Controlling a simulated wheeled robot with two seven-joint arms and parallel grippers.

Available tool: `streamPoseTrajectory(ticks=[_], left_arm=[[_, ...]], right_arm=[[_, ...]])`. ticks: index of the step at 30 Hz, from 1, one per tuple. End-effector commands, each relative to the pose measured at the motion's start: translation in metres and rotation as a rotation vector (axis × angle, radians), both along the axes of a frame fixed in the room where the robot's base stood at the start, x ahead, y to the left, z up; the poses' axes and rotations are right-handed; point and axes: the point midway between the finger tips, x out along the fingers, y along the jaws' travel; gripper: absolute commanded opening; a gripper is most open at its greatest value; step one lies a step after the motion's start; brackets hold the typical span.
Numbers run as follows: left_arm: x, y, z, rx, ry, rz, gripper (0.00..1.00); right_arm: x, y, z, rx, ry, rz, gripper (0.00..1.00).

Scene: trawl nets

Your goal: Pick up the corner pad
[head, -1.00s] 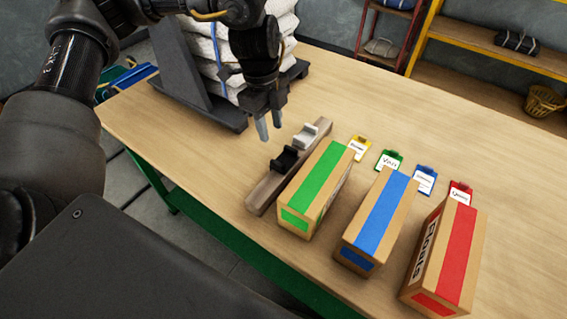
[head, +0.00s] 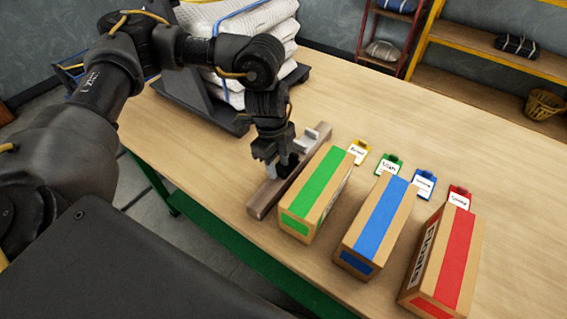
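Two small cradle-shaped pads sit on a wooden beam (head: 264,201) on the table, left of the green-striped box. The black one (head: 285,169) is the nearer and is mostly hidden by my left gripper. The light grey one (head: 317,135) is further back and in the open. I cannot tell for sure which is the corner pad. My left gripper (head: 280,168) points down, with its fingers at the black pad. The fingers look apart, but whether they press on it is not visible. My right gripper is not in view.
Boxes with green (head: 318,187), blue (head: 377,225) and red (head: 443,258) stripes stand right of the beam. Several coloured tags lie behind them. Stacked white sacks (head: 245,30) stand on a dark platform at the back left. The table's right side is clear.

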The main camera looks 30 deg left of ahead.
Motion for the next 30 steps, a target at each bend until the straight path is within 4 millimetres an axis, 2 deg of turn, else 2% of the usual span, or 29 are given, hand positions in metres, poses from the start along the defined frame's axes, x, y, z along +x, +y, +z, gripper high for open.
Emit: streamPoseTrajectory(ticks=[8, 16, 26, 30], left_arm=[[0.000, -0.001, -0.003, 0.000, -0.001, -0.001, 0.36], [0.000, 0.000, -0.003, 0.000, -0.001, -0.001, 0.01], [0.000, 0.000, -0.001, -0.001, -0.002, -0.001, 0.00], [0.001, -0.001, 0.014, -0.003, -0.005, -0.001, 0.00]], right_arm=[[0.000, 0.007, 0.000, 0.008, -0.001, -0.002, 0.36], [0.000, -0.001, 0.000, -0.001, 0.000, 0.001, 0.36], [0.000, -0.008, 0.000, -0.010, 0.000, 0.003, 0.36], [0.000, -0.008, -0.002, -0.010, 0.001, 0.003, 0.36]])
